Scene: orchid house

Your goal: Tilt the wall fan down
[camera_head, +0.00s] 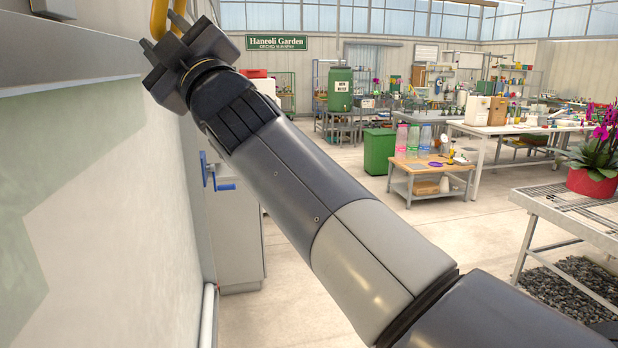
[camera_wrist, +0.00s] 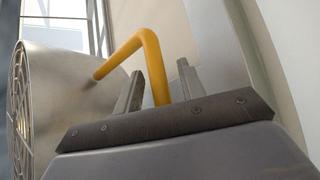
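The wall fan (camera_wrist: 75,75) shows at the left of the wrist view as a pale round housing with a wire grille (camera_wrist: 20,110) on its face. A bent yellow handle (camera_wrist: 150,45) comes out from its side. My gripper (camera_wrist: 160,85) is open, with one finger on each side of the handle's downward leg. Gaps seem to show between the bar and both fingers. In the head view my gripper (camera_head: 178,28) is high at the upper left, beside the yellow handle (camera_head: 158,18). The fan's body is not clearly visible there.
A pale wall panel (camera_head: 100,200) stands close on the left. A grey cabinet (camera_head: 235,235) with a blue crank (camera_head: 212,178) stands beyond it. A bench (camera_head: 585,215) with a potted orchid (camera_head: 592,180) is at the right. The floor (camera_head: 475,235) between is open.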

